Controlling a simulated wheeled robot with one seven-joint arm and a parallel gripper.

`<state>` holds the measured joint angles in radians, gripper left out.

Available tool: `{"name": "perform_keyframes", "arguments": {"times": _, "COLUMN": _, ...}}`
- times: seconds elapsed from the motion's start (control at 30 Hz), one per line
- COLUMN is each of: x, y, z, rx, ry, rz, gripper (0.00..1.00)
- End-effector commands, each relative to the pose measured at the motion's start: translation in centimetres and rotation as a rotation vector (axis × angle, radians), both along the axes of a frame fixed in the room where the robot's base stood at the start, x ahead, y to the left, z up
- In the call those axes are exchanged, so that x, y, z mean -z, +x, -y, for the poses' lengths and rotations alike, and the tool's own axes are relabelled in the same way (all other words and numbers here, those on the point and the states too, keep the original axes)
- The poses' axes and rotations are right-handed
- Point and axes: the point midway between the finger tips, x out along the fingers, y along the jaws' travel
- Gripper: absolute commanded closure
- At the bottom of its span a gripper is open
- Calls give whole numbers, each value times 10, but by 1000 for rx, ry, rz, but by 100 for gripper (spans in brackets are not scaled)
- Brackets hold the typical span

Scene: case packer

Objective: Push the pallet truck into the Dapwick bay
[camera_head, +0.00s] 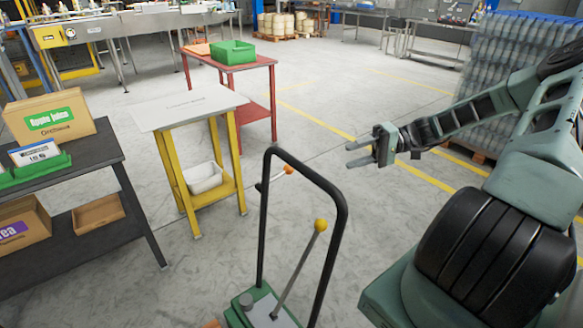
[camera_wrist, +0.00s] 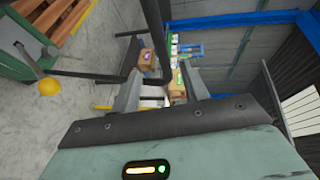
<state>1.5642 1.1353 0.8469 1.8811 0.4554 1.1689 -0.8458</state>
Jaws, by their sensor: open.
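The pallet truck (camera_head: 262,312) stands at the bottom of the head view, with a black hoop handle (camera_head: 335,190) rising from its green body. A lever with a yellow knob (camera_head: 320,225) and one with an orange knob (camera_head: 288,170) show inside or beside the hoop. My gripper (camera_head: 350,154) is open and empty, just right of the hoop in the picture, with its fingers pointing towards it. In the wrist view the black handle (camera_wrist: 155,35) crosses ahead of my fingers, and the green body (camera_wrist: 20,45) is at left. I cannot make out any Dapwick bay sign.
A grey-topped yellow table (camera_head: 190,105) stands left of the truck. A dark table (camera_head: 75,155) with boxes is further left, and a red table (camera_head: 270,90) behind. Wrapped bottles (camera_head: 520,70) stand at right. Yellow floor lines (camera_head: 430,180) cross the open floor.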

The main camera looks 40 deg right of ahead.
Motion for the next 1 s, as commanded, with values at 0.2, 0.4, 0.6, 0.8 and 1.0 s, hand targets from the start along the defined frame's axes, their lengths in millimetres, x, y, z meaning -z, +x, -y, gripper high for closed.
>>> {"name": "perform_keyframes", "arguments": {"times": 0.2, "x": 6, "y": 15, "z": -41, "rx": -6, "ry": 3, "rz": -1, "gripper": 55}}
{"name": "perform_keyframes", "arguments": {"times": 0.4, "x": 13, "y": 30, "z": -80, "rx": -5, "ry": 3, "rz": 0, "gripper": 55}}
{"name": "perform_keyframes", "arguments": {"times": 0.6, "x": 21, "y": 43, "z": -116, "rx": -4, "ry": 3, "rz": -1, "gripper": 55}}
{"name": "perform_keyframes", "arguments": {"times": 0.8, "x": 26, "y": 53, "z": -139, "rx": -3, "ry": 2, "rz": 0, "gripper": 55}}
{"name": "perform_keyframes", "arguments": {"times": 1.0, "x": 28, "y": 56, "z": -147, "rx": 0, "ry": 0, "rz": 1, "gripper": 55}}
